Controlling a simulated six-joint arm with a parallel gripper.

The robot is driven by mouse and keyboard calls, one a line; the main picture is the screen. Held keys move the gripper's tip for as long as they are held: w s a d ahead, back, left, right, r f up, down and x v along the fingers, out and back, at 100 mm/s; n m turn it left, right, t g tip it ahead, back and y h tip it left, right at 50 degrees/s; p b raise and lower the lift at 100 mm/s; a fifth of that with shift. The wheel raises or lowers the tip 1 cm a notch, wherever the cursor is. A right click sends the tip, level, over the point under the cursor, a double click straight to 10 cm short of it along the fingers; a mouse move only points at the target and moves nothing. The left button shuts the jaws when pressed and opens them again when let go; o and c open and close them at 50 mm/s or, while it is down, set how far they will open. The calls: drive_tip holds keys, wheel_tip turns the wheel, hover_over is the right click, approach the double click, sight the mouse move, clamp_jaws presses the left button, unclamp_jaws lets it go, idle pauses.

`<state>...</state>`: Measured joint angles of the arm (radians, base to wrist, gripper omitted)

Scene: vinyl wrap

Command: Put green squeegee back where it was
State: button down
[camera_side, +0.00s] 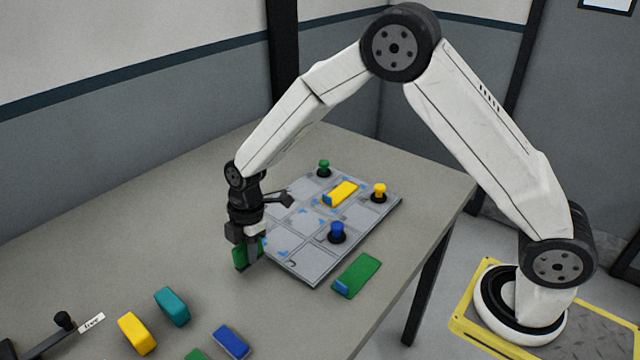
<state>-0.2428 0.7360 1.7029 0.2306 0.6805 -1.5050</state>
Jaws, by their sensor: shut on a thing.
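My gripper (250,262) is shut on a green block-shaped thing, which I take to be the green squeegee (239,257). It is held upright, just off the near-left edge of the grey panel (312,269). The fingers hide part of it. I cannot tell whether its lower edge touches the table.
On the table (150,235), yellow (137,333) and teal (172,306) blocks stand front left, near blue (231,342) and green (195,354) pieces. A green blue-ended strip (357,275) lies right of the panel. The panel bears a yellow strip (341,193) and knobs (337,231).

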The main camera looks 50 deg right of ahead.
drive_tip(key=shift+f, duration=0.65)
drive_tip(key=shift+f, duration=0.15)
drive_tip(key=shift+c, duration=2.4)
unclamp_jaws()
drive_tip(key=r, duration=0.4)
drive_tip(key=d+r, duration=0.1)
drive_tip(key=r, duration=0.7)
drive_tip(key=shift+d+r, duration=0.1)
drive_tip(key=shift+d, duration=0.3)
drive_tip(key=shift+s, duration=0.1)
